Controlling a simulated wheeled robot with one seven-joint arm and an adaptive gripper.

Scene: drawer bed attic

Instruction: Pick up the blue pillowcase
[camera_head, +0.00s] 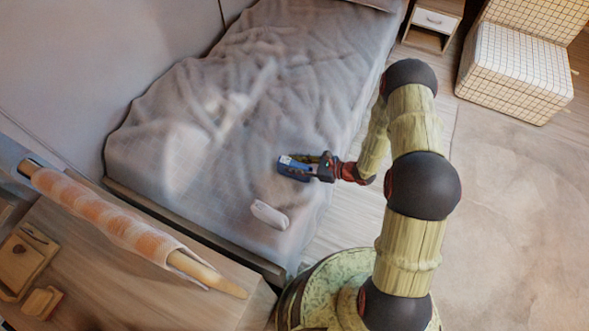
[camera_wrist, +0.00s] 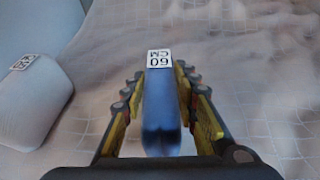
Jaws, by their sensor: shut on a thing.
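The blue pillowcase (camera_head: 293,170) is a small blue block-like item with a white printed label on its far end. It is over the grey bed near its right edge. In the wrist view the blue pillowcase (camera_wrist: 160,105) stands between the two fingers, its label at the top. My gripper (camera_head: 322,166) is shut on it, and the wrist view shows the fingers of my gripper (camera_wrist: 165,105) on both sides of it. I cannot tell whether it still touches the bed.
A white labelled item (camera_head: 269,214) lies on the bed (camera_head: 190,165) near its front corner; this white item is at the left in the wrist view (camera_wrist: 35,100). A wooden desk (camera_head: 85,270) with a rolled item (camera_head: 120,220) is front left. A checked chair (camera_head: 515,70) and nightstand (camera_head: 433,22) stand behind right.

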